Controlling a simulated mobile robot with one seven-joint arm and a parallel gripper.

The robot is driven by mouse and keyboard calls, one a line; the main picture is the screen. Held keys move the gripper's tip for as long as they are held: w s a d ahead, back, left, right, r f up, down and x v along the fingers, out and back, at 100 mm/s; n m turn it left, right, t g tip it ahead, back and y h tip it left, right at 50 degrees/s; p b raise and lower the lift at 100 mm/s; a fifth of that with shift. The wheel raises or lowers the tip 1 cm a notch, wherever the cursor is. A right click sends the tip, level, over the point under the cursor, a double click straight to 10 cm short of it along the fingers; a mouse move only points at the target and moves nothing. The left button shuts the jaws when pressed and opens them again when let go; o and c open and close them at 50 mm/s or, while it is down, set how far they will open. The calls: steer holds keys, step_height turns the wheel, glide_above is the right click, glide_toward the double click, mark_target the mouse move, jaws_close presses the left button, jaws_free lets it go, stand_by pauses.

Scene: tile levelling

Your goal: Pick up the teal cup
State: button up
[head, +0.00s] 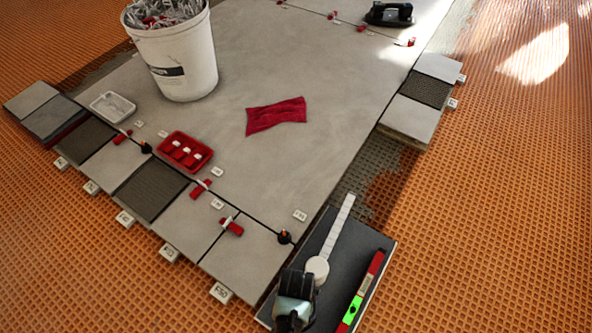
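I cannot make out a clear teal cup in the head view. A black, dark-greenish handled tool (390,13) lies on the large grey slab at the top.
A red cloth (276,115), a red tray (185,152) and a white tray (113,106) lie there too. A red-and-green level (360,293) lies on the board.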

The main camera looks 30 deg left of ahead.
jaws_close()
stand_by(0.3)
steer(key=shift+r, duration=0.15)
